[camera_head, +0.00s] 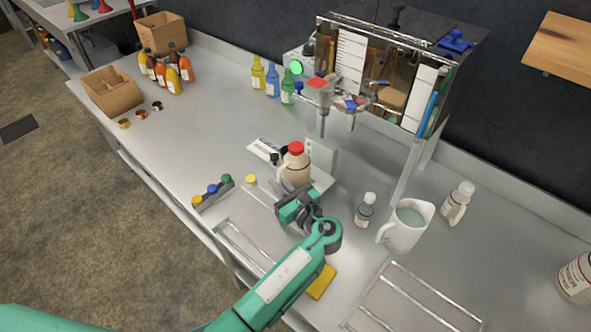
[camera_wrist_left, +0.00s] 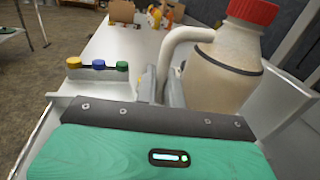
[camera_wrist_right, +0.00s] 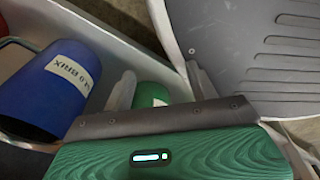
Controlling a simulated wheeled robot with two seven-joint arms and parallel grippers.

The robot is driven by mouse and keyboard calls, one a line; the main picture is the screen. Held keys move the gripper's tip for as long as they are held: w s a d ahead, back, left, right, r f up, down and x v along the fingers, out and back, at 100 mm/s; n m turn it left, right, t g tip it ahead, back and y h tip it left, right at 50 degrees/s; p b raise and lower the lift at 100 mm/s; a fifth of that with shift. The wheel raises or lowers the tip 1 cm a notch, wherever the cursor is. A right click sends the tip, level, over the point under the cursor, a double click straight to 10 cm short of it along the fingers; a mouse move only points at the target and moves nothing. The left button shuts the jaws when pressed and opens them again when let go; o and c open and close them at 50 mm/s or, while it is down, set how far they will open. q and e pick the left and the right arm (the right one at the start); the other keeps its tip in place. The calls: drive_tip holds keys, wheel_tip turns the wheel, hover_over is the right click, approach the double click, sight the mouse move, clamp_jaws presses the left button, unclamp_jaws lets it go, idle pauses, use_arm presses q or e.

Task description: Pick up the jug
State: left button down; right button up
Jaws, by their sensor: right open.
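The jug (camera_head: 296,169) is beige with a red cap and a side handle. It is upright near the middle of the counter, below the metal spout; I cannot tell if its base touches the surface. In the left wrist view the jug (camera_wrist_left: 226,72) fills the upper right, its handle running down between my fingers. My left gripper (camera_head: 294,197) is at the jug's near side, and its close-set fingers (camera_wrist_left: 162,88) are shut on the handle. My right gripper (camera_wrist_right: 162,88) is open and empty; it is outside the head view.
A white pitcher (camera_head: 409,226) and small bottles (camera_head: 365,210) stand to the right. Coloured bottles (camera_head: 272,83) and a metal evaporator box (camera_head: 385,75) are behind. A row of coloured knobs (camera_head: 212,190) is left. A blue labelled container (camera_wrist_right: 52,88) is near my right gripper.

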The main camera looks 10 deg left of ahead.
sight(278, 171)
use_arm(q)
drive_tip(key=shift+r, duration=0.4)
wheel_tip(278, 171, up, 4)
drive_tip(key=shift+w+r, duration=0.1)
drive_tip(key=shift+r, duration=0.05)
wheel_tip(278, 171, up, 4)
drive_tip(key=shift+r+p, duration=0.6)
drive_tip(key=shift+r, duration=0.25)
wheel_tip(278, 171, up, 2)
drive_tip(key=p, duration=0.3)
drive_tip(key=shift+r+p, duration=0.25)
drive_tip(key=shift+p, duration=0.15)
drive_tip(key=shift+f, duration=0.1)
use_arm(e)
drive_tip(key=r, duration=0.3)
drive_tip(key=w+r, duration=0.1)
drive_tip(key=r, duration=0.1)
drive_tip(key=shift+w+a, duration=0.1)
drive_tip(key=shift+a, duration=0.3)
